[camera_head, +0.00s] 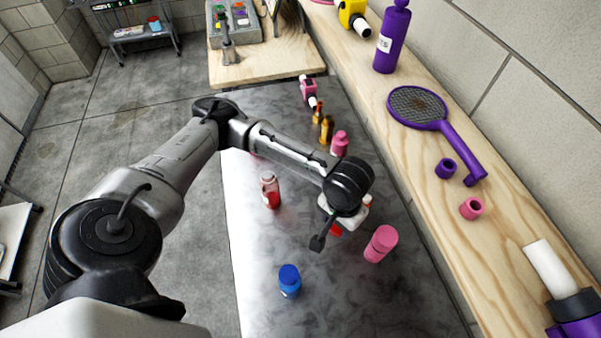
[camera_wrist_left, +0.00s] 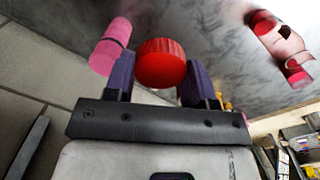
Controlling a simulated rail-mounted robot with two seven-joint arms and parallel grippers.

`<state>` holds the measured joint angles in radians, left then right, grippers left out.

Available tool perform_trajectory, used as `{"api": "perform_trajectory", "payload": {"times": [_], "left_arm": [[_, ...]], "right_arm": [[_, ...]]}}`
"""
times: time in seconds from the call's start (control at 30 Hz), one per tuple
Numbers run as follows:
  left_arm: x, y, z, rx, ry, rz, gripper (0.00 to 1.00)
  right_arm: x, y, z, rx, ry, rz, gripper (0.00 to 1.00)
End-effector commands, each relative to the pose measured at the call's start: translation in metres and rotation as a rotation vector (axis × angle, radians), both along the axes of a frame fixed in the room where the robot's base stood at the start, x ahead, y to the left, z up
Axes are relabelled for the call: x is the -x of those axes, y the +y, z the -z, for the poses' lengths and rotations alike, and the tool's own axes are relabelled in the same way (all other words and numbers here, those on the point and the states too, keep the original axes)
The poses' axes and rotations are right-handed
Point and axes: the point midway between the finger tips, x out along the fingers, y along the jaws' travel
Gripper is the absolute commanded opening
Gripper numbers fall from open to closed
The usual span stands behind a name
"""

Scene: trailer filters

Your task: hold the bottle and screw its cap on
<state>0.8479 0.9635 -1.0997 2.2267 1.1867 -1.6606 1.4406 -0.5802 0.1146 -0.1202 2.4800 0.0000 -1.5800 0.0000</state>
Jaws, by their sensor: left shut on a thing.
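My left gripper (camera_head: 322,238) reaches over the dark grey table from the left. In the left wrist view its two dark purple fingers (camera_wrist_left: 160,82) are shut on a round red ribbed cap (camera_wrist_left: 160,62). A little of the red cap (camera_head: 336,230) shows below the gripper in the head view. A clear bottle with red contents (camera_head: 270,192) stands on the table, left of the gripper and apart from it. The bottle (camera_wrist_left: 283,45) also shows at the upper right of the left wrist view. Whether its neck is open is too small to tell. My right gripper is not in view.
A blue container (camera_head: 289,281) stands nearer the front. Several small bottles, including a pink one (camera_head: 340,143), stand behind. A wooden ledge (camera_head: 415,165) with a purple racket (camera_head: 418,107) runs along the right.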

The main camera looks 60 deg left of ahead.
Motion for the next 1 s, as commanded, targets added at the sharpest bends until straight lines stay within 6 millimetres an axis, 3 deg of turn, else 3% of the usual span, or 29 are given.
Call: {"api": "perform_trajectory", "payload": {"times": [0.03,0.3,0.5,0.7,1.0], "left_arm": [[-0.003,-0.007,-0.019,-0.001,-0.012,0.054,0.29],[-0.018,-0.029,-0.107,-0.026,-0.016,0.239,0.29],[-0.031,-0.035,-0.16,-0.034,-0.013,0.282,0.29],[-0.037,-0.038,-0.187,-0.031,-0.009,0.295,0.29],[-0.038,-0.038,-0.194,-0.031,-0.007,0.297,0.29]], "right_arm": [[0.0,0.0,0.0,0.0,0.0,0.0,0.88],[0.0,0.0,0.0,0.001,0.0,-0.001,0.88],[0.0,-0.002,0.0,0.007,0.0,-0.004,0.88],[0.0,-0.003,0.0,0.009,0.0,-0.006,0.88],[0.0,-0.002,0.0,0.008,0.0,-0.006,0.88]]}}
